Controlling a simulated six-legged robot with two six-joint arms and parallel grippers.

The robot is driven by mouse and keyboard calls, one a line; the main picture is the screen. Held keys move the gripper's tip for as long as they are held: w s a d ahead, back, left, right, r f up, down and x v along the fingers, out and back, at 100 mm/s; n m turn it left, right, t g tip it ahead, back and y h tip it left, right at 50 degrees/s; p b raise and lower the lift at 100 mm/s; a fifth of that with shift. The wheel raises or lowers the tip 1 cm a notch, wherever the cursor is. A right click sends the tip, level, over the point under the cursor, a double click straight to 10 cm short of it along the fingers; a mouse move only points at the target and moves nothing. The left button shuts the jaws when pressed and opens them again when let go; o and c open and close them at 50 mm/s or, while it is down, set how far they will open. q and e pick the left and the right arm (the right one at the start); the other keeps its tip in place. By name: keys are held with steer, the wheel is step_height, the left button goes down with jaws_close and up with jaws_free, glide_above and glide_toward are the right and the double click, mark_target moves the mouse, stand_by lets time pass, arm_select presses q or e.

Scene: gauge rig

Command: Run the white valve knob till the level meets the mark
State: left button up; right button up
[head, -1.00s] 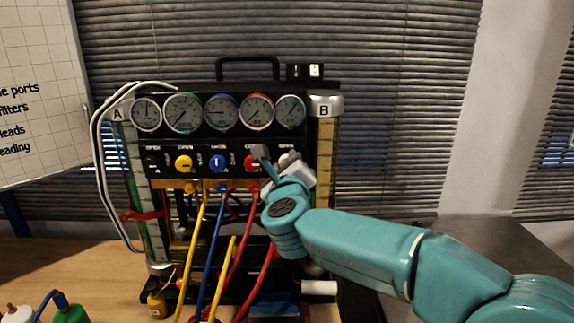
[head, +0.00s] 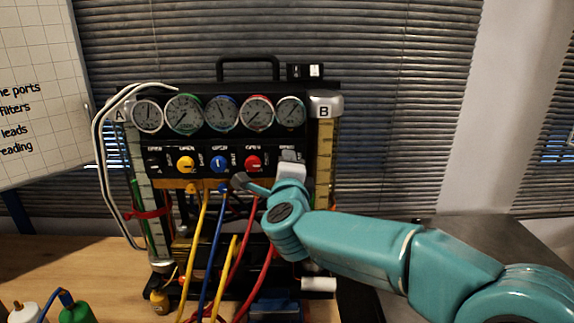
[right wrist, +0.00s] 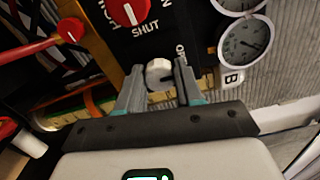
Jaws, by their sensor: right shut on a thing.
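The white valve knob (right wrist: 158,72) is between the two grey fingers of my right gripper (right wrist: 160,84) in the right wrist view. The gripper is shut on it, at the right end of the rig's valve row. In the head view my right gripper (head: 265,169) hides most of the knob, with one finger reaching lower left. Tube A (head: 150,238) stands at the rig's left, with green in it and a red band (head: 150,214) across it. Tube B (head: 324,165) at the right looks yellow. The exact liquid levels are too small to tell. My left gripper is out of view.
Yellow (head: 186,164), blue (head: 219,164) and red (head: 253,163) knobs line the panel left of my right gripper. Several round gauges sit above. Yellow, blue and red hoses hang in front.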

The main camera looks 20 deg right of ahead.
stand_by(0.5)
steer(key=o, duration=1)
steer(key=shift+o, duration=0.2)
steer(key=b+v, duration=0.3)
steer(key=v, duration=1.3)
steer(key=shift+s+b, duration=0.15)
steer(key=shift+b, duration=0.2)
steer(key=shift+a, duration=0.1)
